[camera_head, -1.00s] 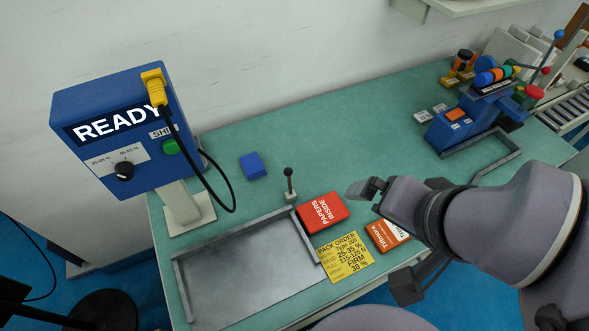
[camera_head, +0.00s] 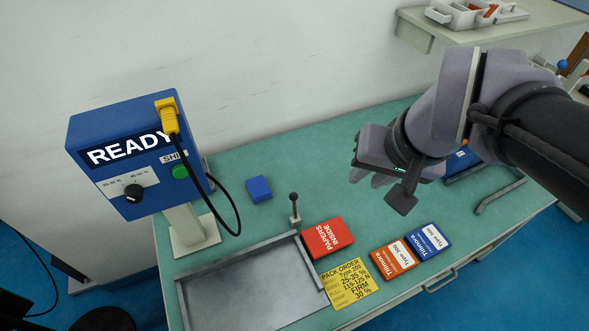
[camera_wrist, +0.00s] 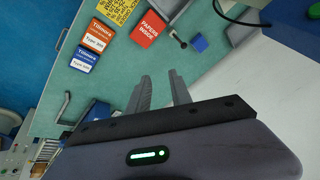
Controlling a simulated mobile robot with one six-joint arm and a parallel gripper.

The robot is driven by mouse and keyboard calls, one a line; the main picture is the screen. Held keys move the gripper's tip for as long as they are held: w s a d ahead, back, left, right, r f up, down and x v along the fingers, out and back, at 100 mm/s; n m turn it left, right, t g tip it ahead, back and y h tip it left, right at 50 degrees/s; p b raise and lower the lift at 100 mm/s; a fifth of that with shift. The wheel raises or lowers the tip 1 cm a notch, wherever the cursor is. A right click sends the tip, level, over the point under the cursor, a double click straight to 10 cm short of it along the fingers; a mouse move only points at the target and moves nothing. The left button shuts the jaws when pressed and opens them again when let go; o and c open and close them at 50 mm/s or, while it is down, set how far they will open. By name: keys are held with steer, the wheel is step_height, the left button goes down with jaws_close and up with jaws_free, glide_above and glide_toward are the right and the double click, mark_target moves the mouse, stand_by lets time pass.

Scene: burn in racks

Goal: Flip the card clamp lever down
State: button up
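A red "PAPERS INSIDE" box (camera_head: 328,238) lies close right of the lever, with a yellow order card (camera_head: 347,284) in front. Orange (camera_head: 393,259) and blue (camera_head: 429,241) boxes lie further right. A blue block (camera_head: 258,189) and cabled READY unit (camera_head: 130,155) stand left.

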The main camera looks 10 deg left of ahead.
steer(key=w+a+f+n, duration=0.1)
steer(key=w+a, duration=0.1)
steer(key=w+a+n+g, duration=0.1)
steer(key=w, duration=0.2)
steer(key=w+a+f+n, duration=0.1)
steer(key=w+a, duration=0.1)
steer(key=shift+w+a+f+p, duration=0.3)
steer(key=shift+w+p, duration=0.05)
steer(key=shift+w, duration=0.05)
jaws_close()
steer(key=w+a+f+n+g, duration=0.1)
steer(key=w+a+f+n, duration=0.2)
steer(key=a+f, duration=0.3)
steer(key=w+a+f+n+g+p, duration=0.1)
steer(key=w+a+f+n, duration=0.2)
steer(key=w+a+f, duration=0.2)
step_height(320, 180, down, 2)
steer(key=shift+w+a+f+h, duration=0.15)
steer(key=shift+a+f+h, duration=0.2)
steer(key=shift+a, duration=0.4)
